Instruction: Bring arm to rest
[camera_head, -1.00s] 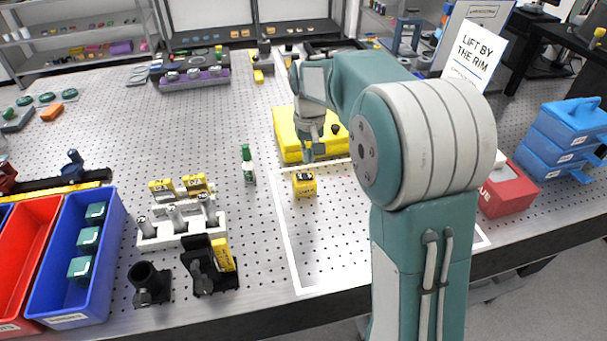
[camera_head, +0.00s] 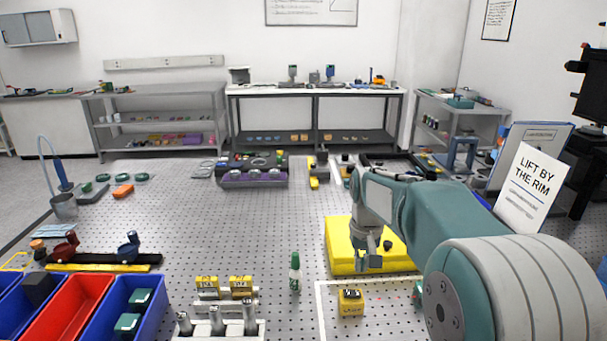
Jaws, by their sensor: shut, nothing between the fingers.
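My teal and grey arm reaches in from the lower right over the perforated table (camera_head: 200,215). My gripper (camera_head: 369,262) points down in front of the yellow box (camera_head: 342,238), which it partly covers. It is shut with nothing in it. A small yellow block (camera_head: 350,302) with a dark top stands on the table just below and left of the gripper, apart from it, near the corner of a white outline (camera_head: 321,315).
A small green-capped bottle (camera_head: 295,272) and a white rack (camera_head: 218,326) with metal posts stand to the left. A red bin (camera_head: 68,310) and blue bins are at lower left. A sign (camera_head: 530,187) stands at right. The table's middle left is open.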

